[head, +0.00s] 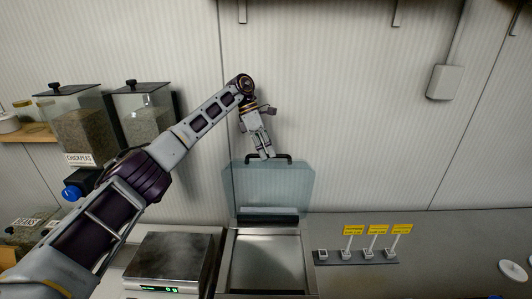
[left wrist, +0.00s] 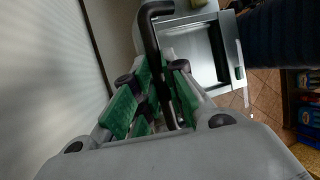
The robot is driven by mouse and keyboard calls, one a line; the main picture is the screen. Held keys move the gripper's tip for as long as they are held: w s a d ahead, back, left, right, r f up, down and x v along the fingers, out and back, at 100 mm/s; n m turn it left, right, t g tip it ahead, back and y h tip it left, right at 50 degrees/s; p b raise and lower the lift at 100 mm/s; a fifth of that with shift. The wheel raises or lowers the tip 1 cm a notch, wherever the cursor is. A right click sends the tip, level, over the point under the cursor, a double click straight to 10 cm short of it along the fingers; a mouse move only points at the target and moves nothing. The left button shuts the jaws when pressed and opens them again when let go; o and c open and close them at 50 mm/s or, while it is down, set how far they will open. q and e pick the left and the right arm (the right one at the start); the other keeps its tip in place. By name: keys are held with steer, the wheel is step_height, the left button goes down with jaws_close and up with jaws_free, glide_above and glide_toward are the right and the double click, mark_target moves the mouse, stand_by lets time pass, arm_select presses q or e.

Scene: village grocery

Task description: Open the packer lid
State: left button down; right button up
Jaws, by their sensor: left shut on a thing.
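The packer (head: 266,262) is a metal box with an open top, low in the middle of the head view. Its clear bluish lid (head: 268,186) stands raised, about upright, at the back by the wall. A black handle (head: 288,157) runs along the lid's top edge. My left gripper (head: 263,156) is shut on this handle at its left part. In the left wrist view, the black handle (left wrist: 151,38) passes between the green-padded fingers (left wrist: 160,92), and the metal packer (left wrist: 205,50) lies beyond. My right gripper is in neither view.
A scale (head: 168,262) with a lit green display stands left of the packer. Clear bins, one of chickpeas (head: 82,130), hang at the left. To the right are small yellow signs (head: 376,230) on a dark strip (head: 358,257) and grey counter. The pale panelled wall is close behind the lid.

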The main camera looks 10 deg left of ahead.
arm_select(q)
steer(key=shift+w+a+f+g, duration=0.2)
steer(key=shift+w+f+g, duration=0.1)
steer(key=shift+w+f, duration=0.25)
steer(key=shift+f, duration=0.15)
steer(key=c, duration=1.8)
jaws_free()
steer(key=o, duration=0.3)
steer(key=shift+w, duration=0.35)
steer(key=shift+o, duration=0.2)
steer(key=shift+s+r, duration=0.2)
steer(key=shift+r, duration=0.15)
steer(key=shift+r, duration=0.1)
